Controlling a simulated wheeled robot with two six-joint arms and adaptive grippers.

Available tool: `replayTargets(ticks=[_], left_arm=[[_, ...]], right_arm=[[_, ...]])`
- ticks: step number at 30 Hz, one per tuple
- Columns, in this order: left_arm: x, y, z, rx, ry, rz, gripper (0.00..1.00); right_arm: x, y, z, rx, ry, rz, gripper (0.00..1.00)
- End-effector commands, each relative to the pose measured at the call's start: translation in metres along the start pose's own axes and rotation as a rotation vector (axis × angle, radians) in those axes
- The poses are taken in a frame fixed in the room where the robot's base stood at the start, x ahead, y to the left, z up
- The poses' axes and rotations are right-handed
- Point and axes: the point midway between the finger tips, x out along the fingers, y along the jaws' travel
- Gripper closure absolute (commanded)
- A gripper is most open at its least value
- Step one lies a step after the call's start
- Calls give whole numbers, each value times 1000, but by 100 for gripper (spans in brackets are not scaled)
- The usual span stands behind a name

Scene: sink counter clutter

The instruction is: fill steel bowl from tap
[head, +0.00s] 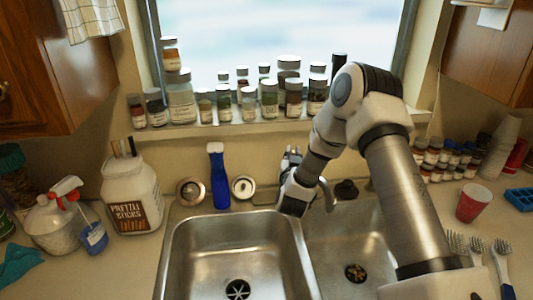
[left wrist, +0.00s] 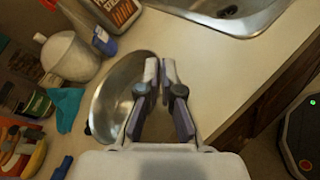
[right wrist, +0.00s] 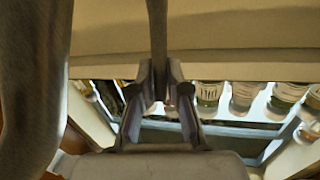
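The steel bowl (left wrist: 112,92) is at the left of my left gripper (left wrist: 159,66) in the left wrist view. That gripper's fingers are close together at the bowl's right rim and look closed on it. The bowl's inside shows no clear water. My right gripper (head: 291,157) is behind the sink at the tap (head: 327,194), whose spout is partly hidden by my arm. In the right wrist view my right gripper (right wrist: 160,72) has its fingers on both sides of a slim metal bar of the tap (right wrist: 157,35). No running water shows.
The double sink's left basin (head: 190,262) is empty; my right arm covers much of the right one. Jars (head: 248,104) line the sill. A pretzel jar (head: 130,195) and spray bottle (head: 50,225) stand left, a red cup (head: 473,203) right.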

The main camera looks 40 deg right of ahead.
Motion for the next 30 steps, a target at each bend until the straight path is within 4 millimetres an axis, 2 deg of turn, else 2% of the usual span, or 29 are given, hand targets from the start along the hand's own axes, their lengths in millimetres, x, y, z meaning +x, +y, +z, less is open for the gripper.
replayTargets(ticks=[9,18,19,20,21,30], left_arm=[[-6,14,20,1,0,0,100],[-6,12,18,0,0,0,100],[-6,12,18,0,0,0,100],[-6,12,18,0,0,0,100],[-6,12,18,0,0,0,100],[-6,12,18,0,0,0,100]], right_arm=[[10,-3,-11,-18,-127,16,100],[10,-2,-6,-23,-148,18,100],[10,-2,-6,-23,-148,18,75],[10,-2,-6,-23,-147,18,64],[10,-2,-6,-23,-147,18,59],[9,-3,-6,-22,-146,18,59]])
